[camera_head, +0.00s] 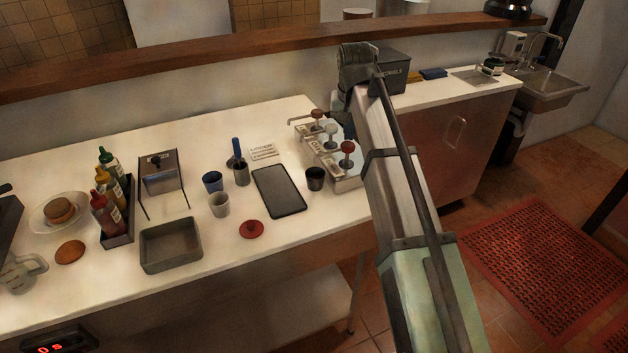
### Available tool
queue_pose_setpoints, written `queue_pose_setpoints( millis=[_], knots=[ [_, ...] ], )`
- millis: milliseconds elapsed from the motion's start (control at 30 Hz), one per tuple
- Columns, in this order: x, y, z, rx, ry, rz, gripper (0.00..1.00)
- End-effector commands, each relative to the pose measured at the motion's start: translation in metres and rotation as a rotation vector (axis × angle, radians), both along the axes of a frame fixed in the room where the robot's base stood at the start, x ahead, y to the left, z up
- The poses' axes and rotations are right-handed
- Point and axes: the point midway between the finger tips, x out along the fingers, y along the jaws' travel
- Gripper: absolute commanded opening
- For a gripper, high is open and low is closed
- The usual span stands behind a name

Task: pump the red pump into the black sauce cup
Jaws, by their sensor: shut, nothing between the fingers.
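The red-topped pump (347,147) is the nearest of three pumps on a metal dispenser (345,183) at the right end of the white counter. Its spout points left. The black sauce cup (315,180) stands upright on the counter just left of the dispenser, close to the red pump's spout; I cannot tell if it is exactly beneath the spout. My arm rises across the right side of the picture, in front of the counter's end and partly beside the dispenser. My gripper does not show; the arm hides that area.
A grey-topped pump (331,129) and a brown-topped pump (317,114) stand behind the red one. A dark box (392,77) stands behind my arm.

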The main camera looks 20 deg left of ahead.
Motion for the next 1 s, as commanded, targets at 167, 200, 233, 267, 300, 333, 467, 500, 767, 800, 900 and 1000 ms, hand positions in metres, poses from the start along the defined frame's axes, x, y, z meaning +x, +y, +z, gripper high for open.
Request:
queue_pose_setpoints(
  millis=[167,200,233,267,300,333,467,500,767,800,900,1000],
  knots=[
    [0.0,0.0,0.003,0.0,-0.001,0.0,0.0],
    [0.0,0.0,0.005,0.0,-0.001,0.0,0.0],
    [0.001,0.0,0.006,0.0,-0.001,0.0,0.0],
    [0.001,0.0,0.008,0.001,-0.002,0.0,0.0],
    [0.001,0.0,0.011,0.001,-0.002,0.0,0.0],
    [0.001,0.0,0.014,0.001,-0.002,0.0,0.0],
    [0.001,0.0,0.024,0.0,0.0,0.0,0.0],
    [0.001,0.0,0.027,0.0,-0.001,0.0,0.0],
    [0.001,0.0,0.048,0.0,0.0,0.0,0.0],
    [0.001,0.001,0.051,0.0,0.0,0.0,0.0],
    [0.001,0.0,0.058,0.0,-0.001,0.0,0.0],
    [0.0,0.0,0.061,0.0,-0.001,0.0,0.0]
  ],
)
